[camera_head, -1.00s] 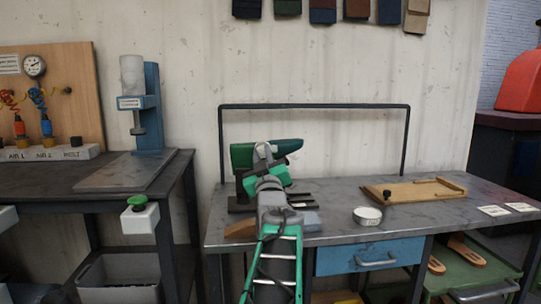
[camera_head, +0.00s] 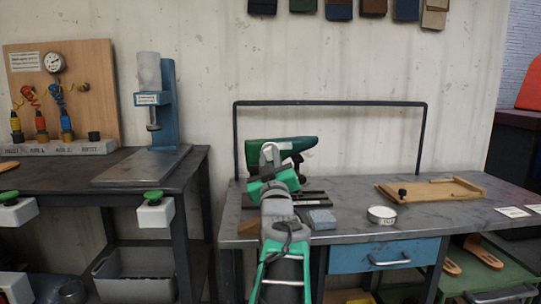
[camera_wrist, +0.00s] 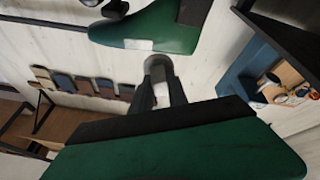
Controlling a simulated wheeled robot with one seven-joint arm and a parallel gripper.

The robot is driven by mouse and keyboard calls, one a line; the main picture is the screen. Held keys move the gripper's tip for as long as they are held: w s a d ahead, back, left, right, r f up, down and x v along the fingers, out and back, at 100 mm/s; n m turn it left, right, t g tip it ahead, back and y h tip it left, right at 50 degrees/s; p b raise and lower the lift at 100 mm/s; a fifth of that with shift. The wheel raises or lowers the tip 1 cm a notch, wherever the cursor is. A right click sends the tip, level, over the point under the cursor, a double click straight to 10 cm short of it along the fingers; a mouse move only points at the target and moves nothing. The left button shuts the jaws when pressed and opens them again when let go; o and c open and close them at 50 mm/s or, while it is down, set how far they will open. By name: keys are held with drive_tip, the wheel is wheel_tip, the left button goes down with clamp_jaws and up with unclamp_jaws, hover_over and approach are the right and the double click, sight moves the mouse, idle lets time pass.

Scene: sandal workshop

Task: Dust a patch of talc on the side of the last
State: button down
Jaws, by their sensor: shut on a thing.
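The last (camera_head: 298,145) is a dark green foot form on a dark stand at the back of the right bench. It also fills the top of the wrist view (camera_wrist: 165,30), where a small pale rectangle shows on its side. My gripper (camera_wrist: 160,92) is shut on a pale grey, round-ended dauber (camera_wrist: 157,66). The dauber's end is close to the last's lower edge; I cannot tell if they touch. In the head view my gripper (camera_head: 271,170) covers part of the last and stand. A round white talc tin (camera_head: 381,215) stands on the bench to the right.
A grey-blue block (camera_head: 322,219) lies right of my arm. A wooden tray (camera_head: 430,190) lies farther right, with cards (camera_head: 514,212) near the bench's right end. A dark rail frame (camera_head: 330,104) rises behind the last. A second bench (camera_head: 60,185) stands left.

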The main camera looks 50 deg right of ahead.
sight(268, 153)
drive_tip(key=shift+s+a, duration=0.15)
drive_tip(key=shift+a, duration=0.05)
drive_tip(key=shift+s+a, duration=0.4)
drive_tip(key=shift+a, duration=0.25)
drive_tip(key=shift+s+a, duration=0.4)
drive_tip(key=shift+a, duration=0.2)
